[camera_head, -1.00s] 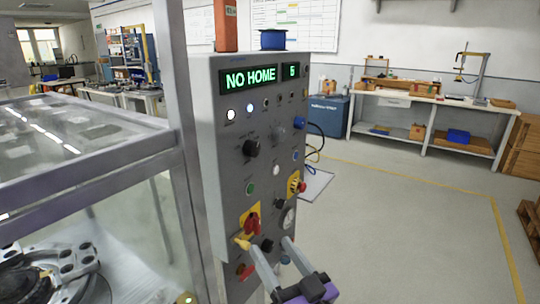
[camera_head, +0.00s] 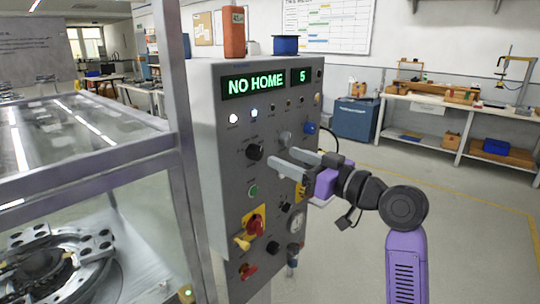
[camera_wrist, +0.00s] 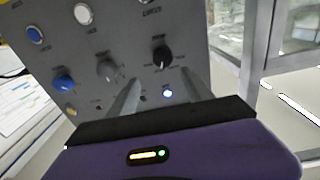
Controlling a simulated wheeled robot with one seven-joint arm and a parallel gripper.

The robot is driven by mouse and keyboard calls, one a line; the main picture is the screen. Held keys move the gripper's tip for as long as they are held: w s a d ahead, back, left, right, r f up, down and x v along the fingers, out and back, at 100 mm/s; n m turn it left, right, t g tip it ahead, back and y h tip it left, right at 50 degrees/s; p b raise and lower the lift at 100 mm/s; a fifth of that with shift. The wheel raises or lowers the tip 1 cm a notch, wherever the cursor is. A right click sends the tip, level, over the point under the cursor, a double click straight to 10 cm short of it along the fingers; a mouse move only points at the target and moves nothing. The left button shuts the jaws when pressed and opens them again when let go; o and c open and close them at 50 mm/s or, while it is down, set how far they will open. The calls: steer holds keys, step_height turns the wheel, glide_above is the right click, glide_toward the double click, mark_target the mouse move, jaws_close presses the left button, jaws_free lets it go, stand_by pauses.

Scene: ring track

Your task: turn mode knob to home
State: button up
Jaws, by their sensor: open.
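The control panel (camera_head: 215,180) stands upright, its green display (camera_head: 254,84) reading "NO HOME". A black rotary knob (camera_head: 255,152) sits below the lit lamps, with a grey knob (camera_head: 286,138) to its right. Their labels are too small to read, so I cannot tell which is the mode knob. My gripper (camera_head: 281,160) is open and empty, its fingers pointing at the panel just right of and below the black knob. In the wrist view, the black knob (camera_wrist: 162,57) appears beyond and between the fingertips (camera_wrist: 159,76), and the grey knob (camera_wrist: 108,69) lies to the left.
A glass-walled metal enclosure (camera_head: 120,150) borders the panel's left. Open floor lies to the right.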

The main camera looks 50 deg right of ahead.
mark_target(259, 154)
steer(key=shift+n, duration=0.3)
steer(key=w, duration=0.2)
steer(key=w+p, duration=0.1)
steer(key=w, duration=0.1)
steer(key=w+a, duration=0.1)
steer(key=w, duration=0.1)
steer(key=shift+w+f+p, duration=0.15)
steer(key=shift+f+p, duration=0.15)
steer(key=shift+f, duration=0.1)
steer(key=shift+w+f, duration=0.1)
steer(key=shift+w, duration=0.65)
jaws_close()
